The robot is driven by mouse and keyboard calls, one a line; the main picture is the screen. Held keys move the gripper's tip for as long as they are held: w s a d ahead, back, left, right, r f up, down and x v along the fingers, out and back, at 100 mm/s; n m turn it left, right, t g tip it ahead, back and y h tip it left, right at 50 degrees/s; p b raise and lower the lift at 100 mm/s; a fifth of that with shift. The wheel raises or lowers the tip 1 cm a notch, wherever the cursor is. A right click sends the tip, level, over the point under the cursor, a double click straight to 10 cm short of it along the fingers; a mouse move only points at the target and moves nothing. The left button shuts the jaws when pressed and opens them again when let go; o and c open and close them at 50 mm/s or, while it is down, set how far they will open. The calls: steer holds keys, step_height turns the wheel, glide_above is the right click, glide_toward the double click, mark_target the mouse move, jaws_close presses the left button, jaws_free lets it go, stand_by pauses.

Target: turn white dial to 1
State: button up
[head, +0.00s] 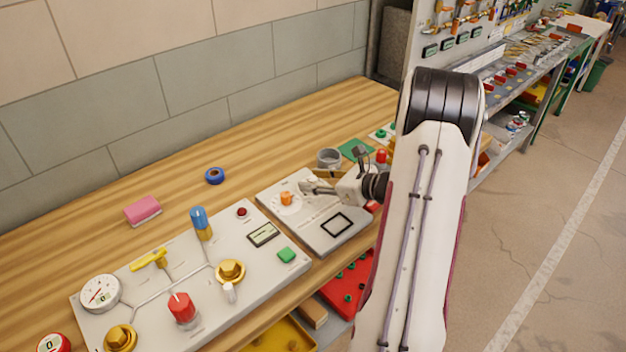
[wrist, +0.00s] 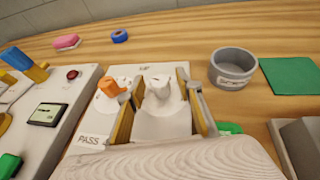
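The white dial (wrist: 160,88) sits on a light grey panel (wrist: 88,125), with its knob upright on a pale round plate. An orange knob (wrist: 111,86) stands just left of it; it also shows in the head view (head: 286,198). My gripper (wrist: 162,80) is open, with one finger on each side of the white dial and gaps visible between. In the head view my gripper (head: 312,187) is low over the panel and largely hides the white dial. The dial's number marks are too small to read.
A grey round cup (wrist: 233,68) and a green mat (wrist: 290,76) are right of the panel. A second panel (head: 150,300) with a gauge, valves and a red knob lies to the left. A blue tape ring (head: 214,176) and pink block (head: 142,209) lie behind on the wooden bench.

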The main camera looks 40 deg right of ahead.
steer(key=v, duration=1.1)
steer(key=shift+s+r, duration=0.1)
steer(key=shift+r, duration=0.05)
stand_by(0.4)
steer(key=shift+w+d+r+m, duration=0.1)
steer(key=shift+w+r+m, duration=0.2)
steer(key=shift+w, duration=0.15)
steer(key=w+a+r+m+g+h, duration=0.1)
steer(key=w+r+m+g+h, duration=0.1)
steer(key=w+r+m+h, duration=0.6)
steer(key=s+a+r+m+g, duration=0.1)
steer(key=s+a+r+m, duration=0.2)
steer(key=a+r+m, duration=0.7)
steer(key=s+a+f+m+g+y, duration=0.2)
steer(key=s+a+m, duration=0.8)
steer(key=s+a, duration=0.1)
steer(key=s+a+f+m+g+y, duration=0.2)
steer(key=s+a+m+y, duration=0.1)
steer(key=s+a+m, duration=0.7)
steer(key=s+a, duration=0.1)
steer(key=a, duration=0.3)
steer(key=shift+a+f+g, duration=0.15)
steer(key=shift+f+g, duration=0.25)
